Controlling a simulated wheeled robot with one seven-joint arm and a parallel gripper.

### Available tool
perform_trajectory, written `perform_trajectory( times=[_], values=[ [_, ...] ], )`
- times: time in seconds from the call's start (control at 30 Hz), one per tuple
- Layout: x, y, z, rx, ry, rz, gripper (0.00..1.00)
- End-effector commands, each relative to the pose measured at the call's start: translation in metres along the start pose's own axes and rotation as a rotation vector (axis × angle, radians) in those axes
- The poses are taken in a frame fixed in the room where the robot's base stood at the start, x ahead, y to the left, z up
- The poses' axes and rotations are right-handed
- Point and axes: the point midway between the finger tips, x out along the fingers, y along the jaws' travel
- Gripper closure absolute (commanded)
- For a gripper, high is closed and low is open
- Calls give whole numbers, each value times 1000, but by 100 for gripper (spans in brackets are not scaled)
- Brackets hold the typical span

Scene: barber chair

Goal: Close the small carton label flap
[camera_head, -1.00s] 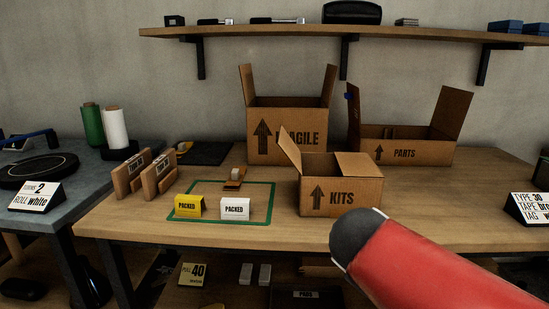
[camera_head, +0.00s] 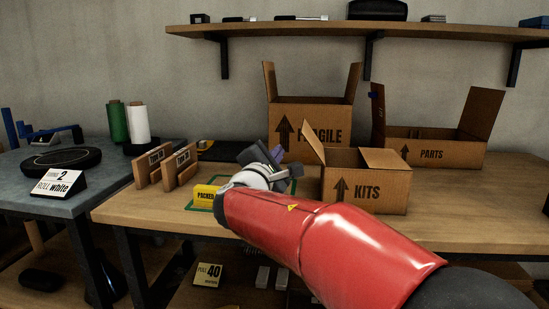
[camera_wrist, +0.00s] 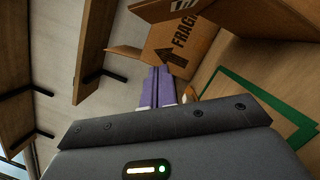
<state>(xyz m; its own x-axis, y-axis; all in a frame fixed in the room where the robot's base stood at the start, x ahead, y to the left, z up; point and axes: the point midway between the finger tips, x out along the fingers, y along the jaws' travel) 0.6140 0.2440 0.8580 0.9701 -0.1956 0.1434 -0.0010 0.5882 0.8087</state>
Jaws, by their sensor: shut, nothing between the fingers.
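The small carton marked KITS (camera_head: 365,191) stands on the workbench in the head view. Its left flap (camera_head: 312,142) stands up and leans left. I cannot tell surely which parts of KITS show in the wrist view.
The FRAGILE carton (camera_head: 312,125) and PARTS carton (camera_head: 430,152) stand open behind. A yellow PACKED sign (camera_head: 207,196) and wooden holders (camera_head: 166,167) are left of my gripper. A shelf (camera_head: 350,33) runs above. Bare bench (camera_head: 470,215) lies right of KITS.

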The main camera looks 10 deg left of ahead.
Motion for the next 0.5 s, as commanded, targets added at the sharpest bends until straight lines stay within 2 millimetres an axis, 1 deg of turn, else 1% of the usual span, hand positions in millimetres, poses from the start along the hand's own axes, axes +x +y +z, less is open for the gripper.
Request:
perform_trajectory(
  times=[0.03, 0.1, 0.23, 0.3, 0.33, 0.5],
  values=[
    [13, 1, 1, -1, -2, -2, 100],
    [28, 0, 1, -1, -2, -2, 100],
    [54, 0, 1, 0, -2, -2, 100],
    [54, 1, 17, 2, -3, -1, 100],
    [55, 1, 21, 2, -3, 0, 100],
    [58, 0, 36, 1, -1, -1, 100]
  ],
)
